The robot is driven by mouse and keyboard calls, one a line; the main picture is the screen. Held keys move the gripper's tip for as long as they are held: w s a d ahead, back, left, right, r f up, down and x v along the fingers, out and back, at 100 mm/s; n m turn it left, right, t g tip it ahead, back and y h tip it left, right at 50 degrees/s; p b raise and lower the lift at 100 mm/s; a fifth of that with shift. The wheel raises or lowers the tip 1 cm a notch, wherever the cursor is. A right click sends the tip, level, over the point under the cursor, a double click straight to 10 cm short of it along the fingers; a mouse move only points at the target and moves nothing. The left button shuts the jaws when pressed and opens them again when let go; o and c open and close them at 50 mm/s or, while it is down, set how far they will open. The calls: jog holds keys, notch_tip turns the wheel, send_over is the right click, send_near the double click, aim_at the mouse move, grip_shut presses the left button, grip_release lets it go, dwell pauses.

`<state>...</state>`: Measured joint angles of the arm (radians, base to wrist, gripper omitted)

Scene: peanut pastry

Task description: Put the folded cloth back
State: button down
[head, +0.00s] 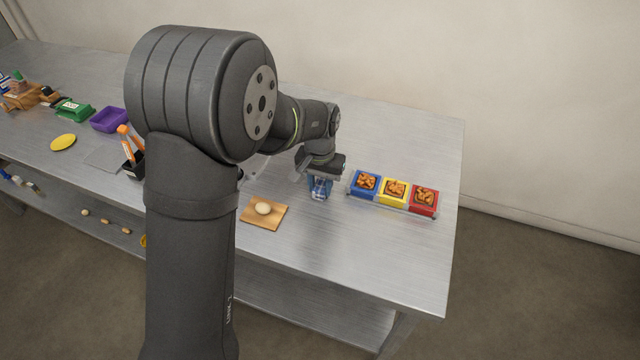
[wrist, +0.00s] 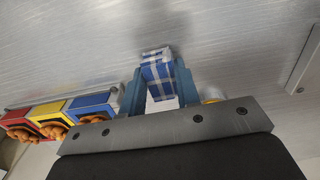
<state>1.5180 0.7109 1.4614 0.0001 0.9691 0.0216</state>
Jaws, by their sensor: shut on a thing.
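The folded cloth (wrist: 158,72) is blue and white checked. It is between the two blue fingers of my gripper (wrist: 158,88), which is shut on it. In the head view the cloth (head: 320,187) shows under my gripper (head: 320,178), over the right part of the metal table, just left of the blue box. A shadow lies on the table near it. I cannot tell exactly how high the cloth is above the table.
Blue (head: 365,183), yellow (head: 394,192) and red (head: 424,200) boxes with brown food stand in a row at right. A wooden board (head: 276,221) with a pale dough ball (head: 263,208) lies left. The table front at right (head: 370,260) is clear.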

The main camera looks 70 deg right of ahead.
jog(key=shift+f, duration=0.2)
jog(key=c, duration=1)
grip_release()
notch_tip(320, 180, up, 18)
jog(key=shift+f, duration=0.25)
notch_tip(320, 180, down, 17)
jog(key=shift+f, duration=0.2)
jog(key=shift+r, duration=0.15)
